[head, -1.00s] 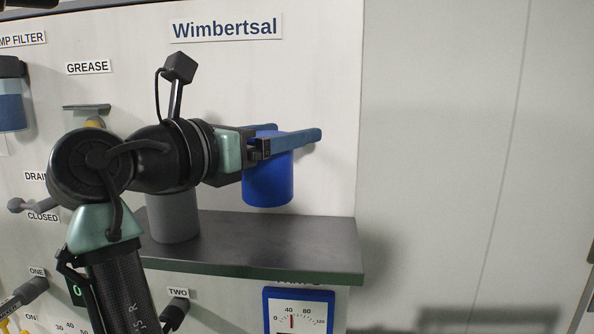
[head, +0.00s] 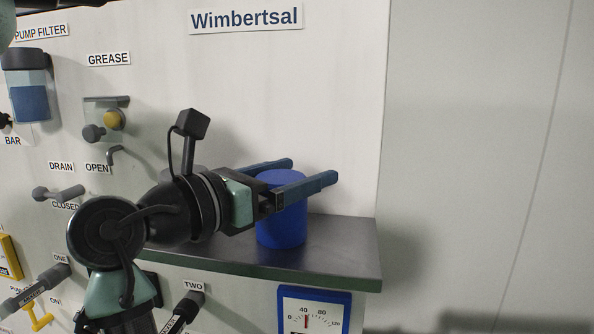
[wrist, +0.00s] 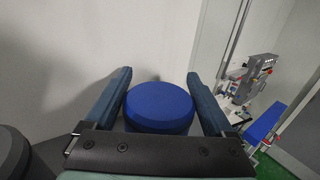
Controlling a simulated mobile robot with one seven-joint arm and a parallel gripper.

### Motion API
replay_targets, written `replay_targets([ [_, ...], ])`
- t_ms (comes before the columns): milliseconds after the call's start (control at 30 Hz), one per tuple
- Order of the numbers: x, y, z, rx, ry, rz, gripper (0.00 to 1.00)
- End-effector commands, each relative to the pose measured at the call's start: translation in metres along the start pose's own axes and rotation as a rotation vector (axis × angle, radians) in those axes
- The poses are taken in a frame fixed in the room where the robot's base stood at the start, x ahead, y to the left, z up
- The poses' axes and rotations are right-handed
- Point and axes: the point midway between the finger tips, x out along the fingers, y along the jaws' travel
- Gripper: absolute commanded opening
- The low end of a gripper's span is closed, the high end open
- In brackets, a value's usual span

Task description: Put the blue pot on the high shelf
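The blue pot (head: 282,222) is upright over the right part of the dark shelf (head: 345,255) in the head view. Its base appears to be at the shelf's surface; I cannot tell for sure that it touches. My gripper (head: 306,176) has one finger on each side of the pot near its top and appears shut on it.
A grey pot (wrist: 12,155) stands at the left edge of the wrist view; my arm mostly hides it in the head view. A blue-framed gauge (head: 314,310) is below the shelf. The panel wall is close behind. The shelf's right end is clear.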

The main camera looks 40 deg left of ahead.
Motion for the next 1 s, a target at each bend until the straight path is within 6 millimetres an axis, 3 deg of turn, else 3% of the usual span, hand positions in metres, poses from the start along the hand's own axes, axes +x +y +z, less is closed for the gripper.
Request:
replay_targets([
  [367,-0.002,0.000,0.004,0.002,0.000,0.000,1.00],
  [467,-0.015,0.001,0.004,0.001,-0.002,0.002,1.00],
  [800,-0.087,0.001,0.004,0.001,-0.001,0.004,1.00],
  [1000,-0.113,0.000,0.004,0.002,0.000,0.002,1.00],
])
